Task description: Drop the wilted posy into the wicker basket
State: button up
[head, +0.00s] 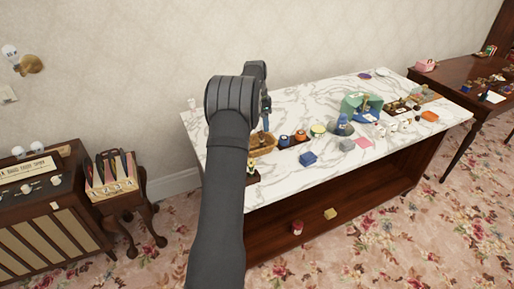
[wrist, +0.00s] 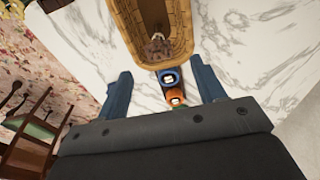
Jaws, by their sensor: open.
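The wicker basket (head: 263,147) is a tan oval on the left part of the marble table, partly behind my arm. In the wrist view the basket (wrist: 188,42) fills the top middle. A brown bunched thing, which looks like the wilted posy (wrist: 158,48), lies inside the basket at the end nearest my gripper. My gripper (wrist: 164,90) is open, its two blue fingers spread wide with nothing held between them. In the head view my gripper (head: 266,124) is above the table by the basket, mostly hidden by my arm.
Blue (head: 284,140) and orange-topped (head: 301,136) small jars stand right of the basket. A blue block (head: 308,158) lies nearer the front edge. A small dark and yellow object (head: 252,172) stands at the front left. Several items crowd the table's right half.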

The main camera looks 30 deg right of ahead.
aim_at(262, 128)
notch_tip(262, 128, up, 13)
jog(key=a, duration=0.1)
jog(key=shift+a, duration=0.35)
jog(key=f, duration=0.5)
jog(key=d+f, duration=0.1)
jog(key=f, duration=0.5)
jog(key=d+f, duration=0.1)
jog(key=f, duration=0.5)
jog(key=shift+d+r, duration=0.1)
jog(key=shift+r, duration=0.9)
